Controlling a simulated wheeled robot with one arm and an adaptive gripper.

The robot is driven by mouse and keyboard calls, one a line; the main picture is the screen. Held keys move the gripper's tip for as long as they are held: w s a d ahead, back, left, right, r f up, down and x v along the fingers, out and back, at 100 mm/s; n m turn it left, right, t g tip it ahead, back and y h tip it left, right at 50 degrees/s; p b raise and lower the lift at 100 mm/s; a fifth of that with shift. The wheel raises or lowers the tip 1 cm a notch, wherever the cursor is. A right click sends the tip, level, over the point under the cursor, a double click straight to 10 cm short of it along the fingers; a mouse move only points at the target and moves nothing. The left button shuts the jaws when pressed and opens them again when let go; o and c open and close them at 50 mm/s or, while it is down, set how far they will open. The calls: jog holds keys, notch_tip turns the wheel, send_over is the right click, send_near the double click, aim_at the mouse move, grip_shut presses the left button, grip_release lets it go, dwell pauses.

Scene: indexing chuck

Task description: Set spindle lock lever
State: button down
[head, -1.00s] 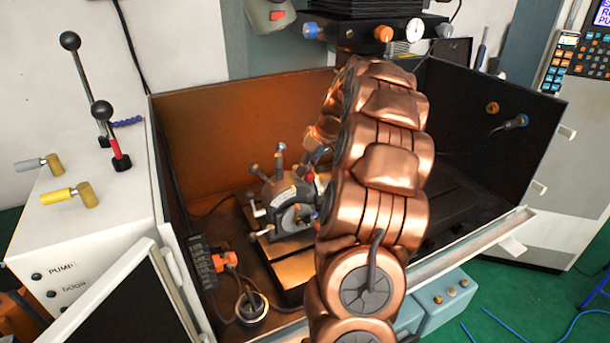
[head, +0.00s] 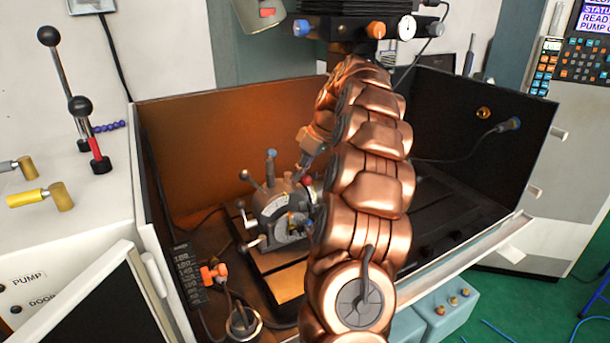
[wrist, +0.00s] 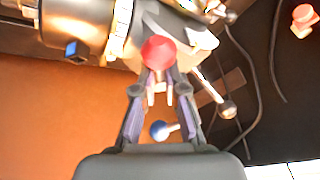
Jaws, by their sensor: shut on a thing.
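The indexing chuck (head: 284,212) stands on a base plate inside the open machine enclosure, with several levers on it. One lever ends in a red ball knob (head: 308,181), which also shows large at the fingertips in the wrist view (wrist: 158,52). My gripper (wrist: 160,93) comes down from above and its fingertips close in just by the red knob, shut on that lever; the exact contact is partly hidden by the knob. A blue-knobbed lever (head: 271,154) stands upright at the back and shows between my fingers in the wrist view (wrist: 160,130).
The enclosure's left wall (head: 148,190) and dark right wall (head: 480,120) border the work. Orange connectors (head: 214,274) and a cable lie at front left. A spindle head (head: 350,28) hangs above. The dark bed right of my arm looks clear.

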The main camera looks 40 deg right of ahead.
jog(key=shift+s+f, duration=0.1)
jog(key=c, duration=1.2)
grip_release()
jog(key=shift+s+d+r, duration=0.1)
jog(key=shift+d+r, duration=0.05)
jog(key=shift+r, duration=0.3)
jog(key=shift+v, duration=1)
jog(key=s+d, duration=0.8)
jog(key=shift+s+d, duration=0.3)
